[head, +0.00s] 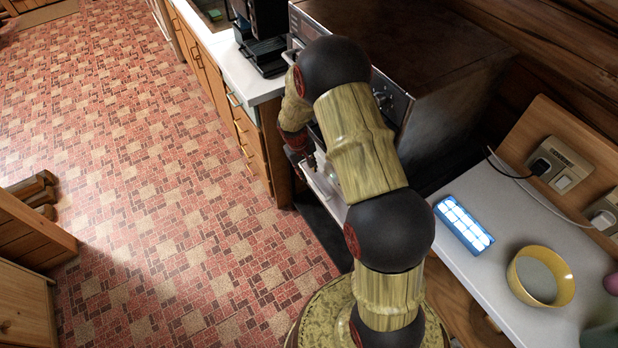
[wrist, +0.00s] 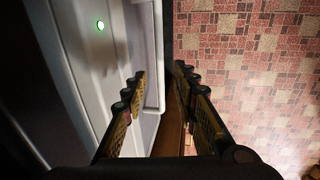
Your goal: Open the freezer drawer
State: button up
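The tall appliance with a dark brown top (head: 430,45) stands at the upper middle of the head view, with a metal control strip near its upper front. A white front part (head: 326,187) shows low beside my arm; I take it as the freezer drawer area, and my arm hides much of it. In the wrist view a pale front panel (wrist: 85,60) with a small green light fills the left side, with a white ledge or handle edge (wrist: 152,60) beside it. My gripper (wrist: 160,78) is open, its fingers apart near that edge. Contact cannot be told.
Wooden cabinets with a white counter (head: 262,85) and a black coffee machine (head: 262,35) stand left of the appliance. A white counter with a yellow bowl (head: 562,290) and a blue-edged box (head: 464,224) is at the right.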

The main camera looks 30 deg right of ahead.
aim_at(311, 180)
jog(key=f, duration=0.2)
jog(key=d+f+b, duration=0.1)
jog(key=f, duration=0.2)
jog(key=shift+f, duration=0.2)
jog(key=c, duration=0.3)
jog(key=c, duration=0.4)
grip_shut()
